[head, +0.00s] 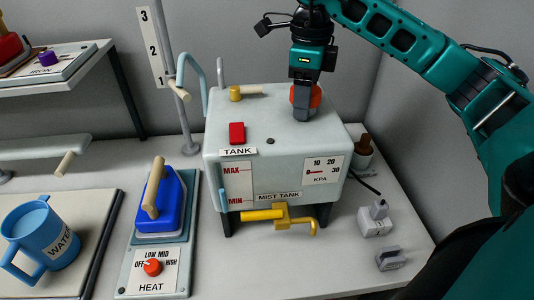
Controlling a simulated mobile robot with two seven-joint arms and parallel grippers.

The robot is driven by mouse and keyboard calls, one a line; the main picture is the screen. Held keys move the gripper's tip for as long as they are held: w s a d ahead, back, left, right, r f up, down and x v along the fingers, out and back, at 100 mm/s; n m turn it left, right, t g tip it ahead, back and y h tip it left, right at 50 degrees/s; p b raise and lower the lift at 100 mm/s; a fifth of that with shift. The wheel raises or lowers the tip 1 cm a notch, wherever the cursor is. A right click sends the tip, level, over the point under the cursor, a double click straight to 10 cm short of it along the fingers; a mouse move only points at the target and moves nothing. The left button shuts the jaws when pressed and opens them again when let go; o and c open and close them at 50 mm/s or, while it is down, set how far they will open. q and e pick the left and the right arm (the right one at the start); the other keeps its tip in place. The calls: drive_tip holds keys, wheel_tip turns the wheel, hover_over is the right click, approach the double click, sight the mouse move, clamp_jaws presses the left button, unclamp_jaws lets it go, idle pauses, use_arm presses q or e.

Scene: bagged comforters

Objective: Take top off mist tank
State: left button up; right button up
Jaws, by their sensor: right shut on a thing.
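The mist tank (250,165) is a pale grey-green box on dark feet in the middle of the head view. It has a MAX/MIN level panel, a pressure dial and a "MIST TANK" label. My right gripper (304,110) points down over the tank's top at the right. It is shut on an orange-red top (315,96), which is partly hidden behind the fingers. The top is at the tank's upper surface; I cannot tell whether it is still seated. My left gripper is not in view.
A red switch (237,133) and a yellow knob (235,93) are on the tank, with a yellow valve (280,215) below its front. A blue iron (160,200) stands left on the HEAT base. A blue water cup (40,235) is front left. Grey plugs (375,218) lie right.

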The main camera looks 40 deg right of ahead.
drive_tip(key=shift+n, duration=0.6)
drive_tip(key=shift+r, duration=3.05)
